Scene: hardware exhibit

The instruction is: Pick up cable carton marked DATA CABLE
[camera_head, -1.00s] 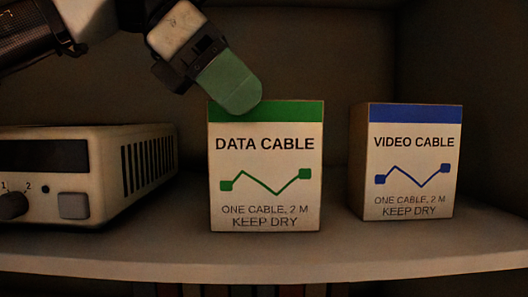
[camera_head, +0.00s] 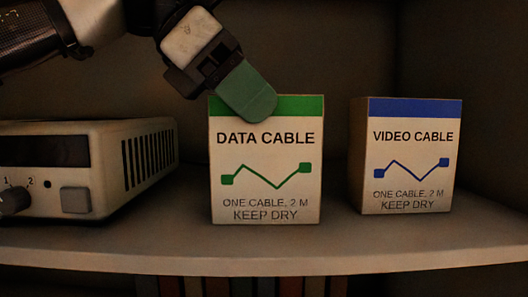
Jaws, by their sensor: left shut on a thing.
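The DATA CABLE carton (camera_head: 265,172) is a cream box with a green band along its top and a green line drawing. It stands upright on the shelf, in the middle of the head view. My left gripper (camera_head: 249,100) comes in from the upper left and is shut on the carton's top edge. One green finger lies over the front of the green band. The other finger is hidden. My right gripper is not in view.
A similar VIDEO CABLE carton (camera_head: 411,160) with a blue band stands to the right, across a small gap. A beige device (camera_head: 105,165) with a knob and vents stands at left. The shelf (camera_head: 270,250) is bare in front. Walls close the back and right.

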